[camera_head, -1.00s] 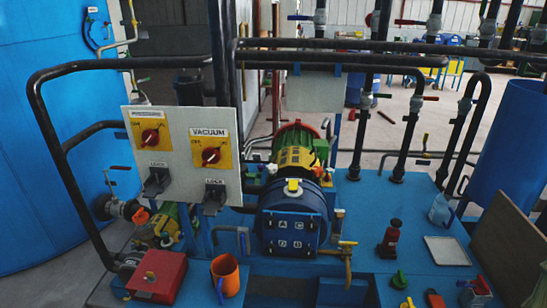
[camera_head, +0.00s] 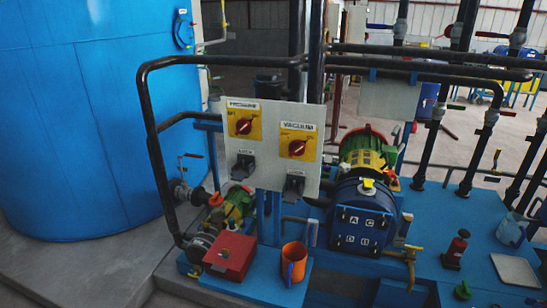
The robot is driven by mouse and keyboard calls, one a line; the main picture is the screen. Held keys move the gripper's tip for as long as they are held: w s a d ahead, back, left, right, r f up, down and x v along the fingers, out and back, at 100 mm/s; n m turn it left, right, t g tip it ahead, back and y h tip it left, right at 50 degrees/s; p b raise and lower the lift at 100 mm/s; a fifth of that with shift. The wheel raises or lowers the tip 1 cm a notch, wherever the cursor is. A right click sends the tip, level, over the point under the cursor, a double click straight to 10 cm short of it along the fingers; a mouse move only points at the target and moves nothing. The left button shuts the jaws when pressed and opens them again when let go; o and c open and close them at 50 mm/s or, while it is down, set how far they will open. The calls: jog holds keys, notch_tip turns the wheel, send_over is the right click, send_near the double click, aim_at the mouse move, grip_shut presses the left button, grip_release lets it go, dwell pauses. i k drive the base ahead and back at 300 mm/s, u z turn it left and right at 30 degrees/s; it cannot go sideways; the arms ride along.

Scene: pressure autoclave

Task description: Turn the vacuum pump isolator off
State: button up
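The vacuum isolator (camera_head: 298,148) is a red rotary knob on a yellow plate. It sits under a "VACUUM" label on the right half of a pale grey panel (camera_head: 270,118). The knob's exact position is too small to read. A similar red knob on a yellow plate, the other isolator (camera_head: 243,124), is on the panel's left half. Below them are two dark lock fittings, left (camera_head: 243,166) and right (camera_head: 293,186). The blue pump (camera_head: 362,225) with its yellow and green motor stands right of the panel. My gripper is not in view.
A black pipe frame (camera_head: 152,130) surrounds the panel on the left and above. A red box (camera_head: 230,255) and an orange mug (camera_head: 293,263) stand on the blue skid below. A large blue tank (camera_head: 90,120) fills the left. Grey floor (camera_head: 80,265) lies open at lower left.

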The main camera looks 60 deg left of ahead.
aim_at(296, 148)
jog(key=k, duration=0.65)
jog(key=u, duration=1.8)
jog(key=i, duration=0.1)
jog(key=z, duration=0.2)
